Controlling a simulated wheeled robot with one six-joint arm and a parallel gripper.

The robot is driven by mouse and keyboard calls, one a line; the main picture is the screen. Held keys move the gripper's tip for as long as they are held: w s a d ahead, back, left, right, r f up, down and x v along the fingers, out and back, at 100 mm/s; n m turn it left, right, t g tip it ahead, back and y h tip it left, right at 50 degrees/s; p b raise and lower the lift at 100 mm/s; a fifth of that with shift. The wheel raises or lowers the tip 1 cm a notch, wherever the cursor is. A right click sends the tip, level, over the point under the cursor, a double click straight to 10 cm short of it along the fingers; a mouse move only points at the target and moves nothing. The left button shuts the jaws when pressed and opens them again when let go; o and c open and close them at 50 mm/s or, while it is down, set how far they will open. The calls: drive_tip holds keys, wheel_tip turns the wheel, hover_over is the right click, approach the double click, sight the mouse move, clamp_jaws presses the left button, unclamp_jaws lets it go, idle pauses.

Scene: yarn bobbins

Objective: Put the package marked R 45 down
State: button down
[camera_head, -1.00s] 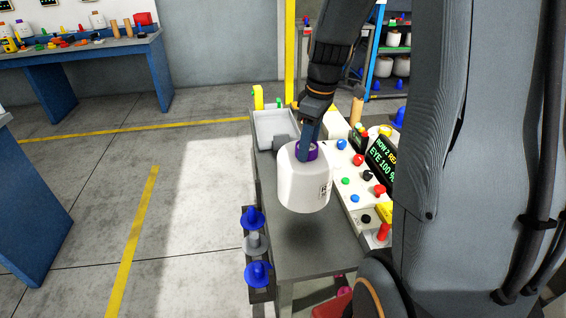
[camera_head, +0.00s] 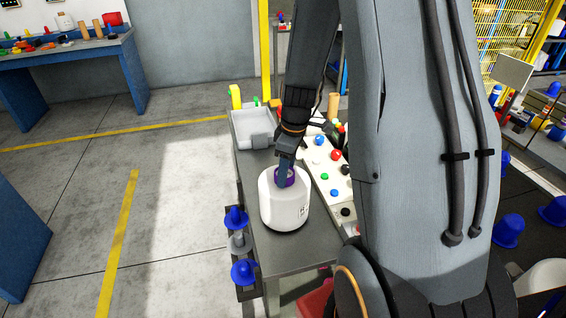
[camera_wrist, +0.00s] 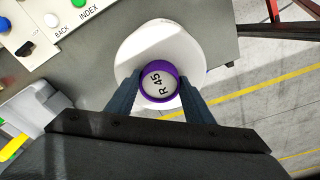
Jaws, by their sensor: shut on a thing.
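The package marked R 45 is a white bobbin (camera_head: 285,210) with a purple ring on top, and the R 45 label (camera_wrist: 157,85) reads clearly in the wrist view. My gripper (camera_head: 286,177) is shut on its purple top from above. The package is upright over the grey table (camera_head: 295,258), with its base at or very near the tabletop. I cannot tell whether it touches.
A control panel (camera_head: 325,165) with coloured buttons lies close to the right. A grey tray (camera_head: 243,131) stands at the table's far end. Bare tabletop shows in front of the package.

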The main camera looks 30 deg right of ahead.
drive_tip(key=shift+f, duration=0.45)
drive_tip(key=c, duration=0.9)
unclamp_jaws()
wheel_tip(320, 180, up, 12)
drive_tip(key=s+b, duration=0.1)
drive_tip(key=b, duration=0.2)
drive_tip(key=s+a+f+m, duration=0.1)
drive_tip(key=s+a+m, duration=0.2)
drive_tip(key=s+a+f+m, duration=0.2)
drive_tip(key=s+a+m, duration=0.1)
drive_tip(key=s+a, duration=0.1)
drive_tip(key=s+a+f+m+h, duration=0.1)
drive_tip(key=s+a+f+m, duration=0.1)
drive_tip(key=s+a+m, duration=0.1)
drive_tip(key=shift+s+a, duration=0.4)
drive_tip(key=shift+s, duration=0.2)
